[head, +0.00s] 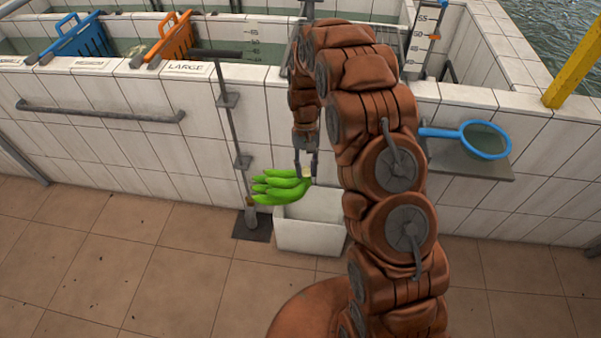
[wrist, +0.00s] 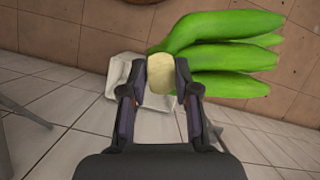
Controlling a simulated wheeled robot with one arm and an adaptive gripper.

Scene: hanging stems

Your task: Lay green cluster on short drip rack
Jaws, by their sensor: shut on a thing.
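The green cluster (head: 279,187) is a bunch of green bananas. The bunch hangs in the air in front of the tiled wall, partly over a white bin. In the wrist view the cluster (wrist: 225,55) extends to the right from the crown, which sits between the two fingertips of my gripper (wrist: 160,80). I cannot tell which thing is the short drip rack.
The white bin (head: 308,235) stands on the floor against the tiled wall. A grey post (head: 233,120) rises left of the cluster. Floor in front is clear.

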